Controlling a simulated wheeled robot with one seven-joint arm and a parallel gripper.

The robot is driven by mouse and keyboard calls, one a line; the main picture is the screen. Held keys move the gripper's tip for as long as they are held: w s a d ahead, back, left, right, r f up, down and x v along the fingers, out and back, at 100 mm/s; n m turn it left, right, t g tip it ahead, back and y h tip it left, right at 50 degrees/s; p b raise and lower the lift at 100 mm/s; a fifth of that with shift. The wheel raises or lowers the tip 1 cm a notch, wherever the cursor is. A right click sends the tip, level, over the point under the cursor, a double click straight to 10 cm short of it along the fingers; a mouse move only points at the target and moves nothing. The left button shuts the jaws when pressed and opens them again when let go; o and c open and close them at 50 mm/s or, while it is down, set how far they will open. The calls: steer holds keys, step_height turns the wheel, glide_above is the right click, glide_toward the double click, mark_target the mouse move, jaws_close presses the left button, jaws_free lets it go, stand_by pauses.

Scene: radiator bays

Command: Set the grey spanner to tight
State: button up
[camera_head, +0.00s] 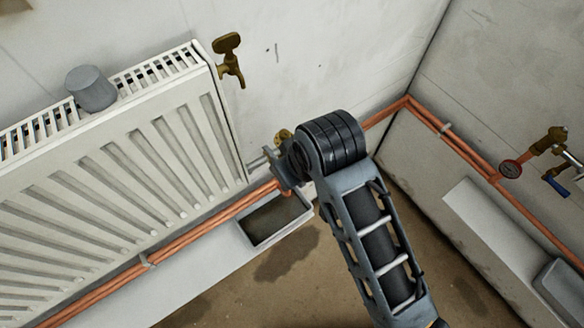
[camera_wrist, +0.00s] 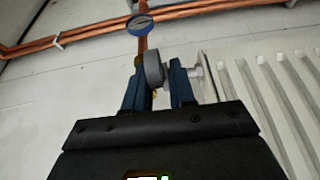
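I cannot make out a grey spanner for certain. In the wrist view, a grey round part (camera_wrist: 152,68) sits at the fingertips of my gripper (camera_wrist: 158,88), with a silver fitting (camera_wrist: 197,72) joining it towards the radiator. The two blue fingers stand apart on either side of the grey part; I cannot tell whether they press on it. In the head view, my gripper (camera_head: 284,170) is at the radiator's lower right corner. A brass fitting (camera_head: 284,136) shows just behind it. My wrist hides the rest of that joint.
A grey tray (camera_head: 302,214) is below my gripper. Copper pipes (camera_head: 190,240) run along the walls.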

steer(key=shift+o, duration=0.9)
steer(key=v, duration=0.7)
steer(key=shift+s+d+r+b, duration=0.1)
steer(key=shift+r+b, duration=0.2)
steer(key=shift+r, duration=0.1)
